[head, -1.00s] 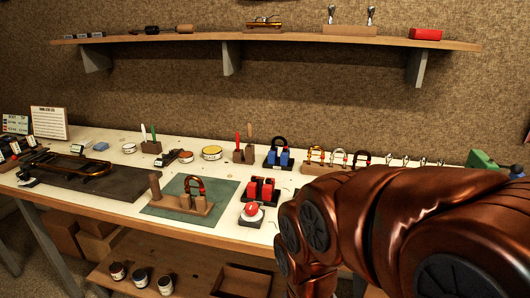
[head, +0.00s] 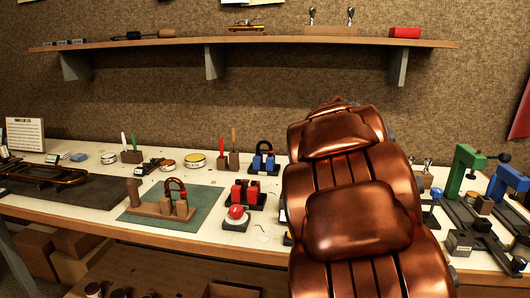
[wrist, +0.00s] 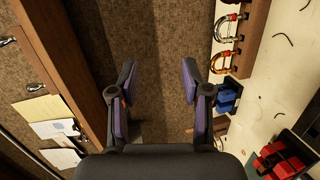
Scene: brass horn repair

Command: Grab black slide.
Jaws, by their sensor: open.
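A black U-shaped slide (head: 264,148) stands upright in blue blocks (head: 263,162) on the bench in the head view, left of my arm. The blue blocks also show at the right of the wrist view (wrist: 228,97); my right finger partly covers that area, and I cannot make out the slide there. A rack (wrist: 256,40) with a red-marked slide (wrist: 228,27) and a gold slide (wrist: 219,62) is beside my right finger in the wrist view. My gripper (wrist: 157,72) is open and empty, with wall behind the gap. My arm hides the gripper in the head view.
Red blocks (head: 246,192) and a red button (head: 236,212) are nearby. A wall shelf (wrist: 72,65) runs along the wrist view's left. Green (head: 464,165) and blue clamps (head: 505,185) stand at right.

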